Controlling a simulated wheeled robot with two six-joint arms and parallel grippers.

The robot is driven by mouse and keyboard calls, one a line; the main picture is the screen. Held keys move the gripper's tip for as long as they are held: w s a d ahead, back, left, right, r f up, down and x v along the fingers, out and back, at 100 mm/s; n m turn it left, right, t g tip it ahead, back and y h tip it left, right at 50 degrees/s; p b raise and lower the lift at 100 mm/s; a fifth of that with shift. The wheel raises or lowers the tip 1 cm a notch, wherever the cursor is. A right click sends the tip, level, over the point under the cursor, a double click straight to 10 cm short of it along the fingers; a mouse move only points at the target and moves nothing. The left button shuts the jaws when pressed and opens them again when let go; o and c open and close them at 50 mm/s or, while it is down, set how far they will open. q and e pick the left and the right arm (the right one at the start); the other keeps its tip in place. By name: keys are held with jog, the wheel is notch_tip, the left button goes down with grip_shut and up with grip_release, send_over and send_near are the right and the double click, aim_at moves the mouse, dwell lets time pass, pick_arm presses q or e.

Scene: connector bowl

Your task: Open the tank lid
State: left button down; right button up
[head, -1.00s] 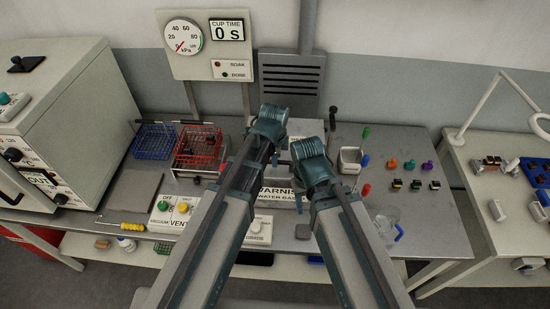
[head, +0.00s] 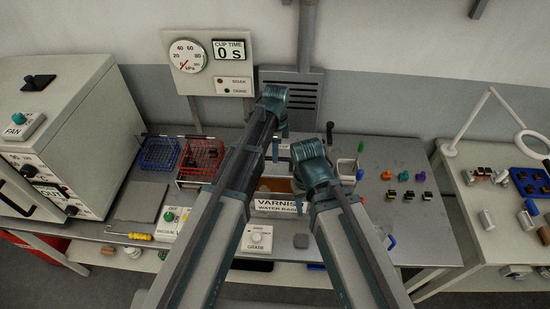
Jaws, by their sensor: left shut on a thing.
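The tank (head: 277,207) stands at the middle of the bench, its front labelled VARNISH, WATER BASED. Its brown-orange inside (head: 274,185) shows between my arms, so its top is at least partly uncovered. The lid itself is mostly hidden behind my arms; I cannot tell its exact angle. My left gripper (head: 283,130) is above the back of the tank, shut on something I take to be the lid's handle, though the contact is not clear. My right gripper (head: 312,164) is over the tank's right side; its fingers are hidden.
A blue basket (head: 159,154) and a red basket (head: 201,160) stand left of the tank. Coloured connectors (head: 404,177) lie on the right of the bench. A gauge panel (head: 208,62) stands behind. A dark-tipped upright lever (head: 330,130) stands close behind my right gripper.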

pick_arm(q)
jog(key=w+r+g+p, duration=0.2)
jog(key=w+r+p, duration=0.3)
jog(key=r, duration=0.3)
jog(key=shift+w+g+p, duration=0.3)
jog(key=shift+w, duration=0.6)
jog(key=shift+f, duration=0.1)
